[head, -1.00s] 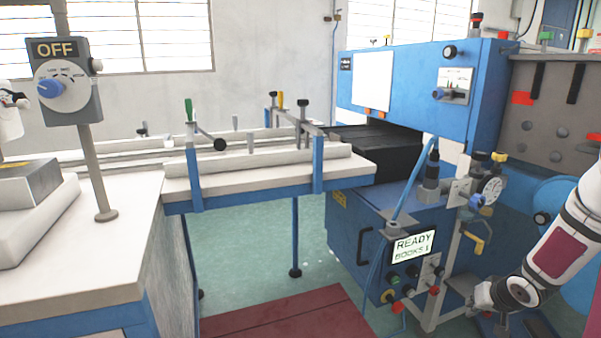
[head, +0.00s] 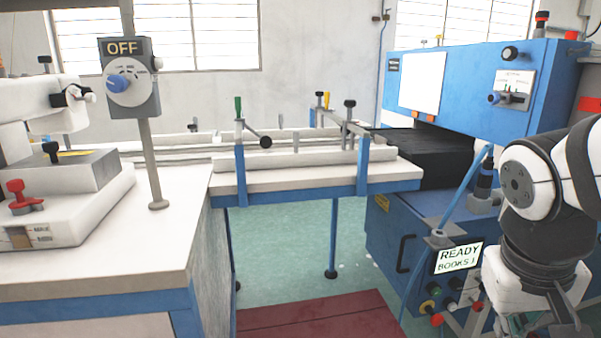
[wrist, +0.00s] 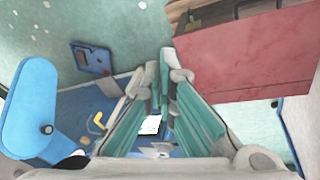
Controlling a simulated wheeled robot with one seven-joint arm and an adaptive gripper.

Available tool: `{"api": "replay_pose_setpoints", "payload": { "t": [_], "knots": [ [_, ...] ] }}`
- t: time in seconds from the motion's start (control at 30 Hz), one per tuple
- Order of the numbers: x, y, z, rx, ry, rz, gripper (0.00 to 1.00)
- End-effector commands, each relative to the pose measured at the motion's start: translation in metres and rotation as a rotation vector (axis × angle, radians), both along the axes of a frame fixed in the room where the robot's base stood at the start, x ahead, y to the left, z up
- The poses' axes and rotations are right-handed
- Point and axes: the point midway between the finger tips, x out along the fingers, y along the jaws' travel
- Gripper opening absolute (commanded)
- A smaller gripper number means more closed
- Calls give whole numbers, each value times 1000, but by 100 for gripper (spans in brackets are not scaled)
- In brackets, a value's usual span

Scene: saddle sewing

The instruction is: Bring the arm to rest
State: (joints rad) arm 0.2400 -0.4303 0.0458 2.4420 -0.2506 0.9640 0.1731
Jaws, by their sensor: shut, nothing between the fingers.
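My arm stands at the right of the head view, in front of the blue machine (head: 460,95). In the wrist view my gripper (wrist: 163,82) shows with its green-sided fingers close together and nothing held between them. The fingertips hang over blue machine parts and a small white sign, with clear space around them. In the head view the lower end of my arm runs to the bottom right corner, and the fingertips are not clearly seen there.
A white-topped conveyor table (head: 300,177) runs to the blue machine. A "READY BOOKS" sign (head: 458,258) stands close to my arm. A grey OFF switch box (head: 129,79) is on a post at left. A dark red mat (head: 320,318) lies on the open green floor.

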Motion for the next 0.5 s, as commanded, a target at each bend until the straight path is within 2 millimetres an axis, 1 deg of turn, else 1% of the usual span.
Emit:
{"api": "replay_pose_setpoints", "payload": {
  "t": [0.03,0.1,0.2,0.3,0.5],
  "knots": [
    [-17,16,4,26,8,29,0],
    [-39,35,5,67,33,62,0],
    [-65,56,6,116,62,109,0],
    [-88,72,6,163,87,153,0],
    [-131,99,4,247,134,248,0]
  ]
}}
